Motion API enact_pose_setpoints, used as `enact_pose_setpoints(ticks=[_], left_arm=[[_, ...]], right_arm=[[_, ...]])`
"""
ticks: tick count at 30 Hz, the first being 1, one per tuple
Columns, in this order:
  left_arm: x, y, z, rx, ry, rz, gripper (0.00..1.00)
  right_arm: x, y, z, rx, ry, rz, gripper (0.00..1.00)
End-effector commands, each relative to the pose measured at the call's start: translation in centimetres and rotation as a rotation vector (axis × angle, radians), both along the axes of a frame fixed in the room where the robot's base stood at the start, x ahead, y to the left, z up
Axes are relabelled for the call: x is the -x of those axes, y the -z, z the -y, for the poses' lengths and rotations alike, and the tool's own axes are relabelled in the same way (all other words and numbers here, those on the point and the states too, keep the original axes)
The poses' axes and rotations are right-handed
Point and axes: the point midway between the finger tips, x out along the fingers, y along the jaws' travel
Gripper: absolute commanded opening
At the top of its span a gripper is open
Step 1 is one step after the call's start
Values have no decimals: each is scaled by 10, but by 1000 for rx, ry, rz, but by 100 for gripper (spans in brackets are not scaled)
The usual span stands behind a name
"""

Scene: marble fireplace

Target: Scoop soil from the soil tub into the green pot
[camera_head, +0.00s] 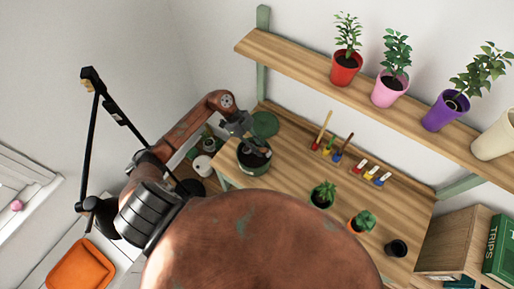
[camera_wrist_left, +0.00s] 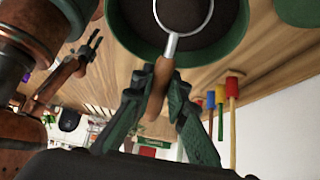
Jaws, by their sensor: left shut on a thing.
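My left gripper (camera_head: 250,140) reaches down from the left to the green tub (camera_head: 244,165), which holds dark soil. In the left wrist view the gripper (camera_wrist_left: 162,80) is shut on the brown handle of a scoop (camera_wrist_left: 160,92). The scoop's metal-rimmed round head lies over the dark soil, inside the rim of the green tub (camera_wrist_left: 236,45); I cannot tell how deep it sits. A second green round thing (camera_head: 265,124) stands behind the tub; I cannot tell whether it is a pot or a lid. My right gripper is not in view.
On the wooden table are a dark pot with a plant (camera_head: 323,195), an orange pot (camera_head: 361,224), a black pot (camera_head: 397,248) and coloured hand tools (camera_head: 330,146). A shelf (camera_head: 300,62) with potted plants runs above. A wooden box (camera_head: 452,238) stands at right.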

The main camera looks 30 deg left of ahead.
Motion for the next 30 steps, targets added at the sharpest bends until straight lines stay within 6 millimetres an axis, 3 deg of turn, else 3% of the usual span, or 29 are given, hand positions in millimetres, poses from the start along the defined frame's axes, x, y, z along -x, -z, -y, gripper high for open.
enact_pose_setpoints(ticks=[30], left_arm=[[1,-58,16,-180,3,14,0]], right_arm=[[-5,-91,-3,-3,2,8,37]])
